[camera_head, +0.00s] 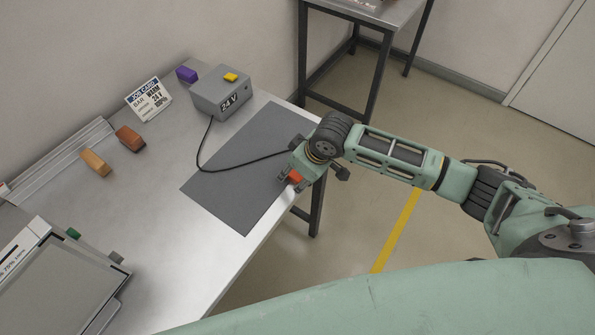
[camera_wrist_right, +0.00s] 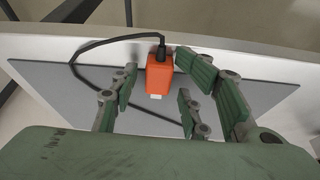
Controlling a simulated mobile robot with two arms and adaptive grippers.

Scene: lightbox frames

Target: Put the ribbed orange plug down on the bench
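The orange plug (camera_head: 295,177) shows between the fingers of my right gripper (camera_head: 293,181), at the right edge of the grey mat on the bench (camera_head: 185,140). In the right wrist view the plug (camera_wrist_right: 160,76) has its black cord at the far end and a pale tip facing me. My right gripper (camera_wrist_right: 155,85) has its fingers spread on both sides of it. A gap shows on the left; the right finger is close to it, and contact is unclear. I cannot tell whether the plug touches the mat. My left gripper is not in view.
The cord runs to a grey 24 V box (camera_head: 222,92) with a yellow button. A job card (camera_head: 148,100), purple block (camera_head: 187,74), red-brown block (camera_head: 130,138) and tan block (camera_head: 96,162) are at the back. The grey mat (camera_head: 240,165) is mostly clear. A screen (camera_head: 60,290) stands front left.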

